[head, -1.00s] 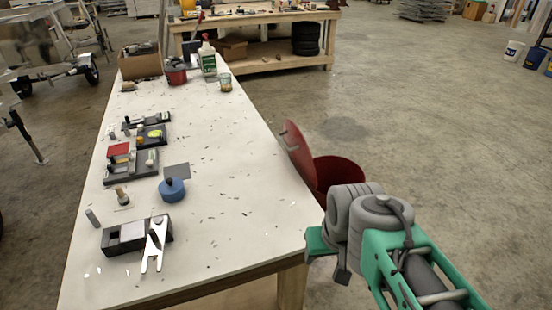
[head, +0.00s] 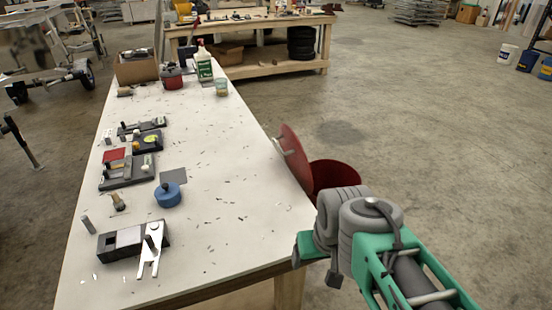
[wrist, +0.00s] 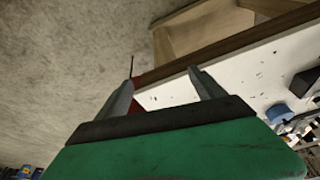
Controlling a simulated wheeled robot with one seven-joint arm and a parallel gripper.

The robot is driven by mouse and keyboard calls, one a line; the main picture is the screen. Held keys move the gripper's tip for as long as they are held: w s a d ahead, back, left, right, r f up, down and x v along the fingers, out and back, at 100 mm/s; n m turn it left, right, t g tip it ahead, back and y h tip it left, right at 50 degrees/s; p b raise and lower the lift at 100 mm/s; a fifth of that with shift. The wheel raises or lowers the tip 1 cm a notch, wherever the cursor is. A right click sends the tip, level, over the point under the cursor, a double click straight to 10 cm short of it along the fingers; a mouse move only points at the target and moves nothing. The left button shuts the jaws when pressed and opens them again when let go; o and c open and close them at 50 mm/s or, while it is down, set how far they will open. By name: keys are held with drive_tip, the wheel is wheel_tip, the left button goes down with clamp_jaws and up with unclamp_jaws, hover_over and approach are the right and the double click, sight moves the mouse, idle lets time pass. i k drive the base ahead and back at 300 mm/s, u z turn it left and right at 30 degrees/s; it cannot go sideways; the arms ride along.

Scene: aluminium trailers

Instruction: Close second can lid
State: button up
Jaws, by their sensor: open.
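A red can (head: 335,175) stands beside the right edge of the long white table. Its round red lid (head: 291,150) is open and stands nearly upright on the can's left side, with a small pale handle on its face. My arm hides the can's lower front. In the wrist view my gripper (wrist: 160,78) is open, its two grey fingers apart with nothing held between them. A patch of red (wrist: 136,106) shows behind the left finger, mostly hidden. In the head view my gripper's fingers are hidden; its green body is nearer the camera than the can.
The white table (head: 225,220) carries a blue round container (head: 168,195), a dark block with a silver bracket (head: 150,250), small trays, a bottle (head: 205,66) and a cardboard box (head: 137,68). A wooden workbench (head: 255,65) stands behind. The floor to the right is open.

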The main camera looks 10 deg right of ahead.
sight(294, 156)
drive_tip(key=u, duration=2.75)
drive_tip(key=k, duration=0.8)
drive_tip(key=z, duration=1.1)
drive_tip(key=i, duration=0.5)
drive_tip(key=z, duration=0.05)
